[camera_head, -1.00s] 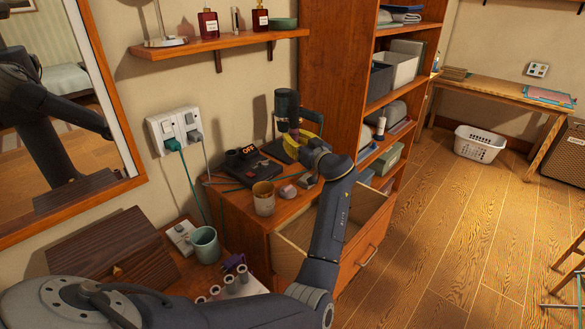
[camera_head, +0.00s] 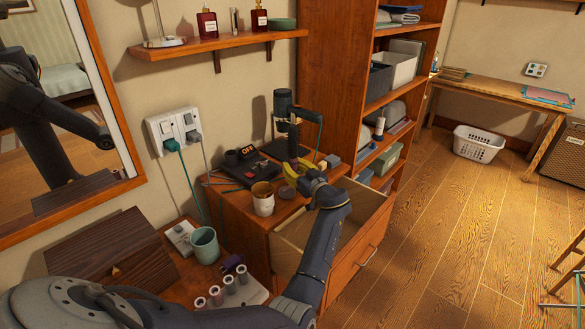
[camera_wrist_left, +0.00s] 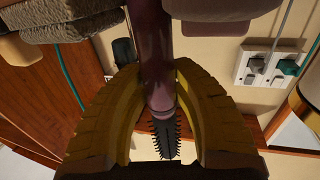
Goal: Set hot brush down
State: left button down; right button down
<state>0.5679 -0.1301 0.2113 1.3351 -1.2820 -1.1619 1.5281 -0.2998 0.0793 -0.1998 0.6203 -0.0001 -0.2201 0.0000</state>
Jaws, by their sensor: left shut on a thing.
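My left gripper (camera_head: 288,177), with yellow fingers, is low over the wooden cabinet top, beside the cup. In the left wrist view it (camera_wrist_left: 160,95) is shut on the hot brush (camera_wrist_left: 158,55). The brush has a dark purple body and a black bristled end (camera_wrist_left: 166,138). My right gripper is not in view.
A brown-and-white cup (camera_head: 263,202) stands close left of the gripper. A dark upright appliance (camera_head: 283,102) stands behind. Small grey items (camera_head: 331,161) lie to the right. An open drawer (camera_head: 338,222) juts out in front. Cables hang from the wall outlet (camera_head: 172,127).

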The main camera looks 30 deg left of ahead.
pick_arm(q)
jog(key=shift+f, duration=0.15)
jog(key=c, duration=1.1)
grip_release()
jog(key=shift+s+d, duration=0.2)
jog(key=shift+d, duration=0.4)
jog(key=o, duration=0.3)
jog(key=shift+v, duration=2.1)
